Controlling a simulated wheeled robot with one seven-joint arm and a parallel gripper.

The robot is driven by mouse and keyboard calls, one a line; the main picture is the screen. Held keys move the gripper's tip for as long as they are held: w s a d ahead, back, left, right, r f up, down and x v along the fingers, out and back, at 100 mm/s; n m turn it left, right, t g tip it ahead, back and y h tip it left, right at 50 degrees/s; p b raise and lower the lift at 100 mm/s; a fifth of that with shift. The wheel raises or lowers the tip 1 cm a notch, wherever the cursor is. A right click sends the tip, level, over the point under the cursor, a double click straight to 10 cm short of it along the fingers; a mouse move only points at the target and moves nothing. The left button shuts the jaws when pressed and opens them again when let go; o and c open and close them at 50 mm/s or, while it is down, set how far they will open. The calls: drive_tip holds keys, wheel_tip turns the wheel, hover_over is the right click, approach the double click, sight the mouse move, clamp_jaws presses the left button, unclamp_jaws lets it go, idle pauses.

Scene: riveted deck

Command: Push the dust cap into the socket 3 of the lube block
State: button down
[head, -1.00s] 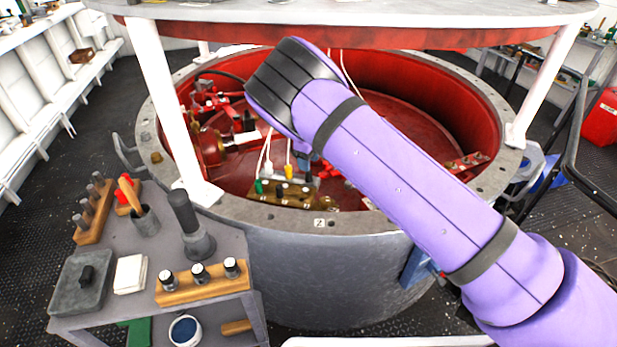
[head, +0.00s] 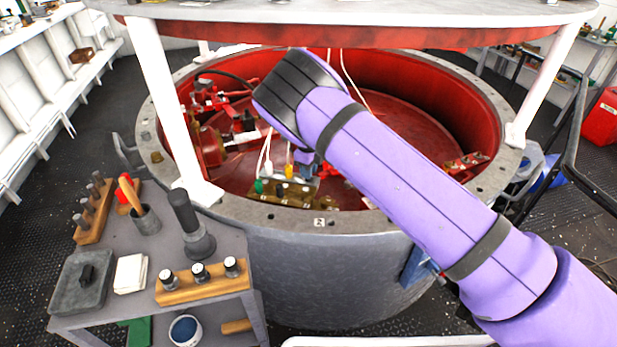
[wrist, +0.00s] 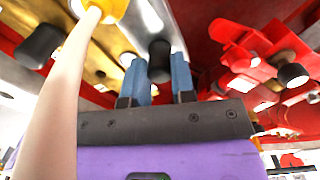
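The brass lube block (head: 290,199) sits inside the tub near its front rim, with green, white and yellow plugs along it. It also shows in the wrist view (wrist: 105,62), upper left. In the wrist view my gripper (wrist: 160,56) has its two blue fingers a small gap apart. A dark cylindrical dust cap (wrist: 160,68) fills that gap, its far end toward the block. I cannot tell whether it touches a socket. Socket 3 and its number are not readable. In the head view my arm hides most of the gripper and the cap.
A yellow plug with a pale cable (wrist: 108,8) stands close left of my fingers. Red valve fittings (wrist: 260,60) are to the right. The grey tub rim (head: 270,212) and a white post (head: 165,100) surround the work. A tool cart (head: 215,240) stands front left.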

drive_tip(key=shift+r, duration=0.15)
drive_tip(key=shift+r, duration=0.4)
drive_tip(key=shift+r, duration=0.35)
drive_tip(key=shift+r, duration=1.1)
drive_tip(key=s+a+r, duration=0.2)
drive_tip(key=s+r, duration=0.1)
drive_tip(key=s, duration=0.6)
drive_tip(key=shift+f, duration=2.35)
